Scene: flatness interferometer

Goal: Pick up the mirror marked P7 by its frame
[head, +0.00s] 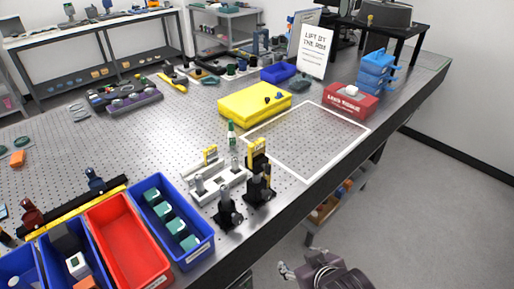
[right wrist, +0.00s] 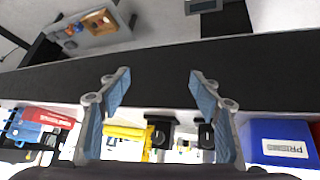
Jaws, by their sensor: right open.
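A yellow-framed part on a black post mount (head: 258,155) stands near the front edge of the perforated table. I cannot read a P7 mark on either. My right gripper (head: 286,270) is off the table's front edge, low in the head view, apart from both parts. In the right wrist view its two fingers (right wrist: 160,90) are spread wide with nothing held between them. A black mount (right wrist: 160,132) shows beyond the fingers in that view. My left gripper is not in view.
A black post mount (head: 228,210) and a blue bin of teal pieces (head: 207,249) stand near the front edge. A red bin (head: 128,245) is further left.

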